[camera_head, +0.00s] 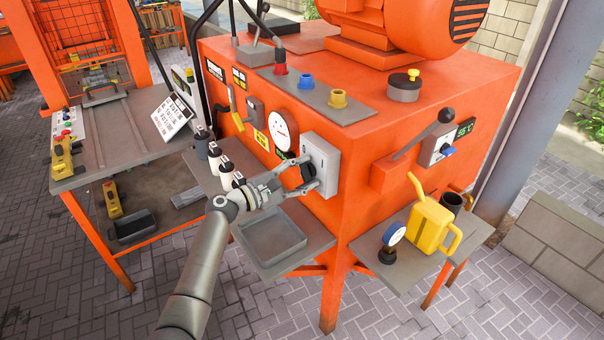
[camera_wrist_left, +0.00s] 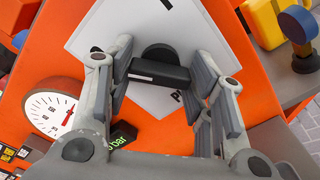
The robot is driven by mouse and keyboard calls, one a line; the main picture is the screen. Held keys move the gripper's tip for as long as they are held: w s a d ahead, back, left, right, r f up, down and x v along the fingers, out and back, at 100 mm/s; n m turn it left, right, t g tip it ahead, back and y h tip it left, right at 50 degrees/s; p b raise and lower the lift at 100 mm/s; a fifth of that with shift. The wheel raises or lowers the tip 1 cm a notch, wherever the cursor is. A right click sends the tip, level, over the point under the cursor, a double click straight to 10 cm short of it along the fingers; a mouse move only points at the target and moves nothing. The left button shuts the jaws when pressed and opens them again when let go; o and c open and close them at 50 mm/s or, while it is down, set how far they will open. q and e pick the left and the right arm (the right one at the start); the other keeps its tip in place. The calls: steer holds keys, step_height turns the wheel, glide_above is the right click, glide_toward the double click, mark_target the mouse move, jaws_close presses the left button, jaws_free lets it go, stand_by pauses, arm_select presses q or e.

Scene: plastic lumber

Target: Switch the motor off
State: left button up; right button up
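The motor (camera_head: 400,25) is the large orange unit on top of the orange machine, in the head view. A light grey switch plate (camera_head: 322,152) with a black rotary knob (camera_head: 308,172) is on the machine's front face. In the left wrist view the knob (camera_wrist_left: 160,68) shows a black bar handle in front of the plate (camera_wrist_left: 100,35). My left gripper (camera_head: 301,174) is at the knob, its two fingers apart on either side of the bar. In the wrist view the gripper (camera_wrist_left: 161,74) shows a small gap at the right finger; contact on the left is unclear. My right gripper is out of view.
A white dial gauge (camera_head: 283,132) sits just left of the plate.

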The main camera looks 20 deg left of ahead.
arm_select(q)
steer(key=shift+o, duration=1.4)
steer(key=v, duration=1.2)
